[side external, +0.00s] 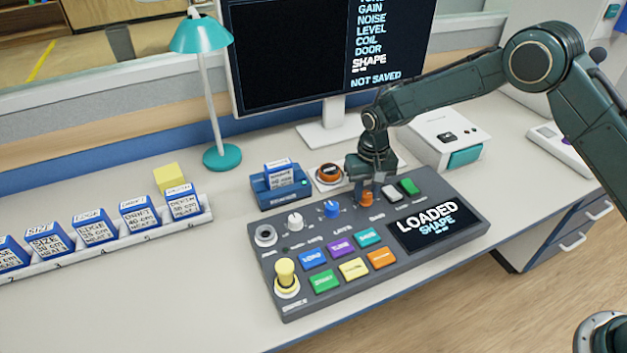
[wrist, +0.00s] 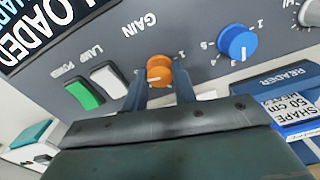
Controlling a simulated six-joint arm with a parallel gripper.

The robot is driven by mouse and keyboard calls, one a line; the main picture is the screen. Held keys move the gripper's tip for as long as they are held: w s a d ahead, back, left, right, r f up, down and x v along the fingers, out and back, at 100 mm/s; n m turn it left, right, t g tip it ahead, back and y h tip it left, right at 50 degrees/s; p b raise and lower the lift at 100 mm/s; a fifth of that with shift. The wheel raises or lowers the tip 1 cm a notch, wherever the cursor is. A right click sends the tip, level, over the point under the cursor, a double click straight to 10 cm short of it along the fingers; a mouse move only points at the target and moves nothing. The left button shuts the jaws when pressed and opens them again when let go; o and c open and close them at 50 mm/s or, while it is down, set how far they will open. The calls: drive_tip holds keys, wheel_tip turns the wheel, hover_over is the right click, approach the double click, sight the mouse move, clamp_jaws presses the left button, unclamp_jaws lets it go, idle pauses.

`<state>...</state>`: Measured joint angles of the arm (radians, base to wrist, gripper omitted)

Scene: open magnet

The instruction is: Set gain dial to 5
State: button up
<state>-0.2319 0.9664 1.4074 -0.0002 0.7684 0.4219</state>
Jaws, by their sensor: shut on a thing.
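The gain dial is a small orange knob (wrist: 159,66) below the word GAIN in the wrist view, with a pale mark on its face. My gripper (wrist: 161,80) is shut on it, one finger on each side. The numbers around this dial cannot be read. In the side view my gripper (side external: 365,190) points down at the back edge of the grey console (side external: 262,285), and a sliver of orange (side external: 366,198) shows at its fingertips. The console display (side external: 438,222) reads LOADED SHAPE.
A blue dial (wrist: 237,42) with numbers sits beside the orange one. A white button (wrist: 109,82) and a green button (wrist: 84,95) lie on the other side. The monitor (side external: 376,83) shows NOT SAVED.

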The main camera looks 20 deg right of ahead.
sight(366, 194)
drive_tip(key=o, duration=1)
drive_tip(key=shift+r, duration=0.1)
wheel_tip(366, 194, up, 14)
idle(0.4)
